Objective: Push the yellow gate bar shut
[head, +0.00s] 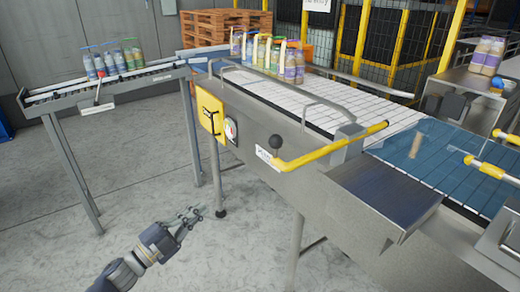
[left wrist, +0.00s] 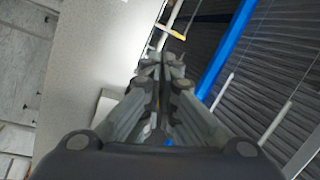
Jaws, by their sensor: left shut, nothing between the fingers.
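The yellow gate bar (head: 335,147) is at the near side of the conveyor in the head view. It runs from the grey block on the frame out and down toward the front left, with its near end beside a black ball knob (head: 275,142). My left gripper (head: 192,215) is low at the left front, above the floor, well apart from the bar. It is shut and empty; its closed fingers also show in the left wrist view (left wrist: 163,62). A thin yellow piece shows beyond the fingertips there; I cannot tell which part it is. My right gripper is not in view.
The conveyor's steel side (head: 300,195) and legs stand to the right of my left gripper. A roller table (head: 100,85) with bottles is at left. Several bottles (head: 270,55) stand on the white belt. Another yellow-ended bar (head: 490,169) is at right. The floor between is clear.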

